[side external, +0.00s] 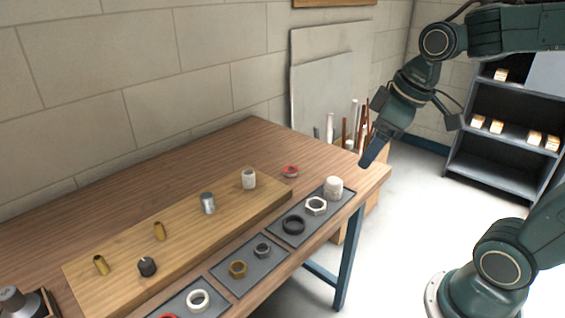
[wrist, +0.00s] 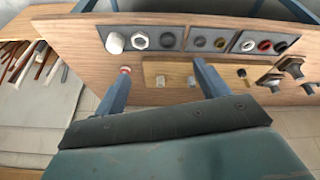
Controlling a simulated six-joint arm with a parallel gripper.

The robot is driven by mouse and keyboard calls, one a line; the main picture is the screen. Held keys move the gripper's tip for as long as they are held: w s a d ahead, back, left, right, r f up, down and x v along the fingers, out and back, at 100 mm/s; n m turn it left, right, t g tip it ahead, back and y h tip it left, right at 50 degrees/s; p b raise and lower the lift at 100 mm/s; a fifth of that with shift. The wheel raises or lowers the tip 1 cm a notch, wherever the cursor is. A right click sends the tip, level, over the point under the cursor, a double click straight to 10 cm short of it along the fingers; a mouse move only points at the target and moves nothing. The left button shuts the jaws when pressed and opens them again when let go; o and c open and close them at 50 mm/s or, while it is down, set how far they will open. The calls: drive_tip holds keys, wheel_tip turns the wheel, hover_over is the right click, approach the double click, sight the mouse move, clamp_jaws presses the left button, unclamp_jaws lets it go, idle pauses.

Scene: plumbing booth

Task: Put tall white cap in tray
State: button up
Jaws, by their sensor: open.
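A white cap (side external: 333,187) stands upright at the far right end of a flat dark grey tray (side external: 336,206); it also shows in the wrist view (wrist: 115,42). A second pale, whitish cylindrical piece (side external: 249,179) stands on the wooden board (side external: 185,232), near its right end. I cannot tell for certain which is the tall white cap. My gripper (side external: 374,152) is open and empty, raised above the table's right end, apart from both pieces. In the wrist view its two fingers (wrist: 162,72) are spread wide with nothing between them.
A white hex nut (side external: 316,206) and black ring (side external: 293,225) share that tray. Two more trays with rings and nuts line the table's front. The board holds a grey cylinder (side external: 208,203), brass pieces and a black fitting.

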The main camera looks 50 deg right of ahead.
drive_tip(key=s+a+m+t, duration=0.1)
drive_tip(key=s+a+m, duration=0.1)
drive_tip(key=s, duration=0.6)
drive_tip(key=shift+s+a+m, duration=0.15)
drive_tip(key=shift+a+m, duration=0.15)
drive_tip(key=shift+m, duration=0.2)
